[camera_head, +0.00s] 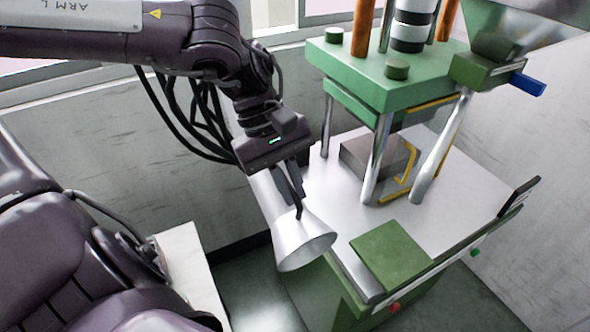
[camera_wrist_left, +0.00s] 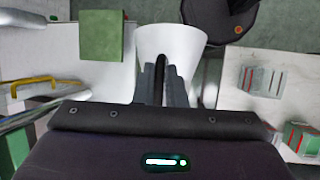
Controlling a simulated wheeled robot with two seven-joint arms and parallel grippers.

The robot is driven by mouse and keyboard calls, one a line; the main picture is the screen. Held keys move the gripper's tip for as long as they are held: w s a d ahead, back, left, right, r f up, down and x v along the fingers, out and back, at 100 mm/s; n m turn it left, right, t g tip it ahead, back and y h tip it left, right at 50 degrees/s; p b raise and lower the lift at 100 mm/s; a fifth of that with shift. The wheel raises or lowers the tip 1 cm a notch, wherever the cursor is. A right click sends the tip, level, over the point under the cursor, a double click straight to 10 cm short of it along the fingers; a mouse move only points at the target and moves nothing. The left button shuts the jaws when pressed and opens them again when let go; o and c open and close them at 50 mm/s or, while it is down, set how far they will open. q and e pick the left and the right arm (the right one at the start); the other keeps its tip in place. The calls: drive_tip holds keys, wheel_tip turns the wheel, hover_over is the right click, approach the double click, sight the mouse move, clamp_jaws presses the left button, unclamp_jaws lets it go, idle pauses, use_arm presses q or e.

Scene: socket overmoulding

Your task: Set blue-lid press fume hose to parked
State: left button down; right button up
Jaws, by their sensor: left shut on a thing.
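The fume hose ends in a pale metal cone-shaped hood (camera_head: 300,242), its wide mouth facing down and towards me at the front left corner of the press table. My left gripper (camera_head: 298,200) comes down from above and is shut on the hood's narrow part. In the left wrist view the hood (camera_wrist_left: 170,38) sits at the fingertips, its wide end pointing away from the wrist. The green press (camera_head: 385,75) stands behind and to the right, with a blue piece (camera_head: 528,85) beside its hopper. The hose behind the hood is mostly hidden by my gripper. My right gripper is not in view.
The press's white table (camera_head: 455,185) carries a green block (camera_head: 390,254) right of the hood and a grey mould block (camera_head: 375,158) between steel columns. Yellow bent rods (camera_head: 408,170) stick out there. A pale wall (camera_head: 150,140) lies behind my left arm.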

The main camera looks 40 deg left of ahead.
use_arm(q)
drive_tip(key=shift+s+a+r, duration=0.1)
drive_tip(key=shift+s+a, duration=0.05)
idle(0.4)
drive_tip(key=c, duration=1.5)
unclamp_jaws()
drive_tip(key=shift+s, duration=0.1)
drive_tip(key=shift+a+r, duration=0.25)
drive_tip(key=shift+r, duration=0.15)
drive_tip(key=b+v, duration=0.1)
drive_tip(key=v, duration=0.5)
drive_tip(key=shift+a+r, duration=0.15)
drive_tip(key=shift+r, duration=0.25)
